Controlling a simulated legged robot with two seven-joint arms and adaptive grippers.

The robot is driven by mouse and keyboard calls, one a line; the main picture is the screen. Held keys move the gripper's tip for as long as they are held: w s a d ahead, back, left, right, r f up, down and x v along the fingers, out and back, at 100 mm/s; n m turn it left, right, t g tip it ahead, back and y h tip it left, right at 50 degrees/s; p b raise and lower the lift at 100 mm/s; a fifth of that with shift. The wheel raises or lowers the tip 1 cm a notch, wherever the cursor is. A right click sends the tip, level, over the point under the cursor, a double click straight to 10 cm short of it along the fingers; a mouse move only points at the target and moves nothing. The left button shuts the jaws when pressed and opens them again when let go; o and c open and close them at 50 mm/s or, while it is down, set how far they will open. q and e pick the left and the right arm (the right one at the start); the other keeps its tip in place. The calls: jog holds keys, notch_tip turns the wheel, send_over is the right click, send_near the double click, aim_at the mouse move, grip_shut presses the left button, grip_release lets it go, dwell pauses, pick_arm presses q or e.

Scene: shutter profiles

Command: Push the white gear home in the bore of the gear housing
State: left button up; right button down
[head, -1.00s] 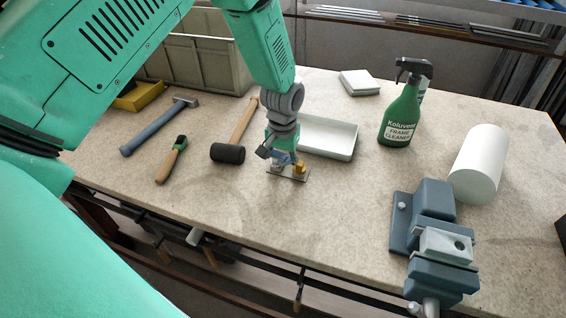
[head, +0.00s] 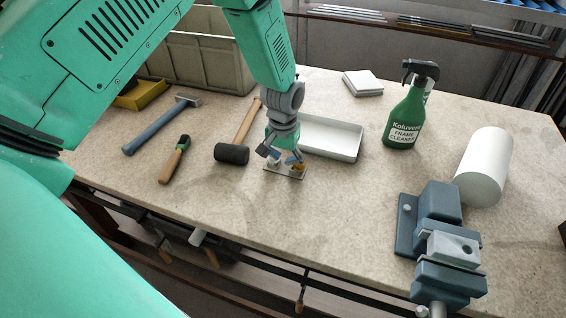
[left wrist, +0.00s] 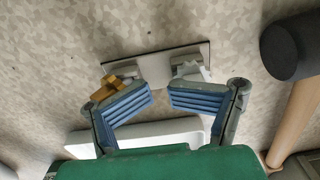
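My left gripper (head: 284,159) hangs over a thin plate (head: 284,173) on the bench. In the left wrist view its two blue fingers (left wrist: 160,98) stand apart with nothing between them. A small white part (left wrist: 190,71), seemingly the white gear, sits at a grey mount on the right of the plate, beyond the right finger. A gold-coloured part (left wrist: 108,88) is at the left finger, partly covered. A light grey block (head: 452,249) with a dark round hole sits in a blue-grey vise. I cannot tell whether this block or the plate is the gear housing. My right gripper is out of view.
A hammer (head: 155,130) and wooden-handled tool (head: 174,160) lie left. The bench between plate and vise (head: 416,225) is clear.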

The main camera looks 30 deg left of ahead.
pick_arm(q)
jog(key=shift+s+f, duration=0.15)
jog(key=shift+s, duration=0.1)
